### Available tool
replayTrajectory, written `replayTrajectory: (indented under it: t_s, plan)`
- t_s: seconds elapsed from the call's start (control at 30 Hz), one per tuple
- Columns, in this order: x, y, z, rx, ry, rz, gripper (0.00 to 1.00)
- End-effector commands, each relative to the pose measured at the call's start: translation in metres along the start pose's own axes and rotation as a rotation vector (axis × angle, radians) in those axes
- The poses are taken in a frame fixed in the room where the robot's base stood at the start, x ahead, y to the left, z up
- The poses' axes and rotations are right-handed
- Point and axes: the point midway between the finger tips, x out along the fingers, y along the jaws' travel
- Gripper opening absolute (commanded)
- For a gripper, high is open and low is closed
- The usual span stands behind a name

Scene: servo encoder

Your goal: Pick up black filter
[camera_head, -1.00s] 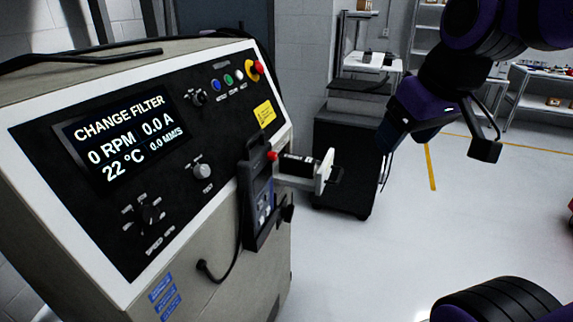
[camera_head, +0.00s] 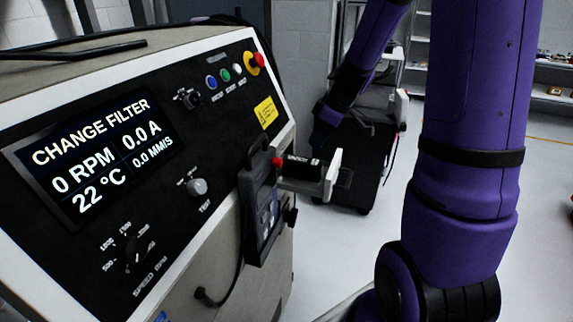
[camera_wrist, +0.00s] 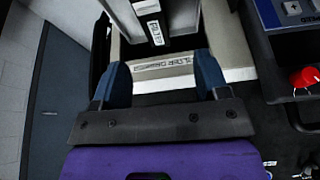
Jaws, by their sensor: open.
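The black filter (camera_head: 298,167) is a dark cylinder with white lettering. It sits in a pale open drawer (camera_head: 333,172) that sticks out of the machine's right side. My gripper (camera_head: 325,140) is just above and behind the filter in the head view; its fingertips are hard to make out there. In the wrist view my gripper (camera_wrist: 162,72) has its two blue fingers wide apart with nothing between them. Ahead of them is a dark part with a white label, seemingly the filter (camera_wrist: 157,33), beside the lettered drawer face (camera_wrist: 165,67). I cannot tell any contact.
The machine (camera_head: 120,130) has a screen reading CHANGE FILTER. A handheld device (camera_head: 263,205) hangs on its front corner, close to the drawer. A red knob (camera_wrist: 305,77) shows at the right of the wrist view. A dark cart (camera_head: 365,150) stands behind.

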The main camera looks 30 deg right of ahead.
Motion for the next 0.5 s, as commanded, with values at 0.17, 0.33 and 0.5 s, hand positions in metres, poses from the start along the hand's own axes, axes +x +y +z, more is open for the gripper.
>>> replayTrajectory:
  t_s: [0.17, 0.33, 0.5]
  plan:
    - [0.013, 0.011, 0.007, -0.018, 0.000, -0.001, 0.68]
    - [0.036, 0.010, 0.007, -0.017, -0.001, -0.004, 0.68]
    - [0.058, 0.010, 0.007, -0.019, 0.000, -0.003, 0.68]
